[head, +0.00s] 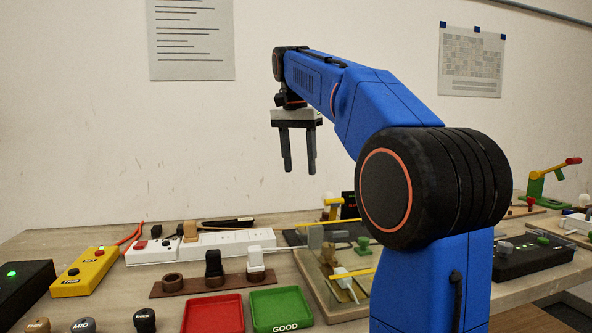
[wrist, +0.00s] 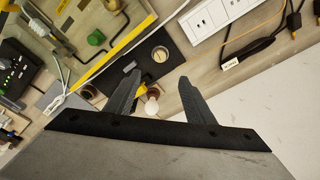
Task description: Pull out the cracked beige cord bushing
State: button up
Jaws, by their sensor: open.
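My gripper (head: 299,170) hangs open and empty, fingers down, well above the workbench in the head view. In the wrist view its two dark fingers (wrist: 155,90) are spread apart, with a white bulb (wrist: 152,106) on a yellow holder showing between them, farther below. I cannot make out the cracked beige cord bushing for certain in either view. A wooden fixture board (head: 318,283) with a green block (head: 363,245) and a white plug-like piece (head: 345,278) lies beside my arm. My arm hides part of this board.
A white power strip (head: 228,241) lies along the back. In front are a brown rack (head: 165,289) with plugs, a red tray (head: 213,314) and a green tray (head: 281,308) marked GOOD. A yellow box (head: 85,273) stands left. Air around my gripper is clear.

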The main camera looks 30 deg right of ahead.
jog(key=f, duration=0.5)
jog(key=w+d+f, duration=0.1)
jog(key=f, duration=0.5)
jog(key=d+f, duration=0.1)
jog(key=f, duration=0.5)
jog(key=shift+w+d+f, duration=0.1)
jog(key=shift+w+d, duration=0.05)
grip_shut()
jog(key=shift+r, duration=0.65)
dwell(0.4)
jog(key=shift+r, duration=2.3)
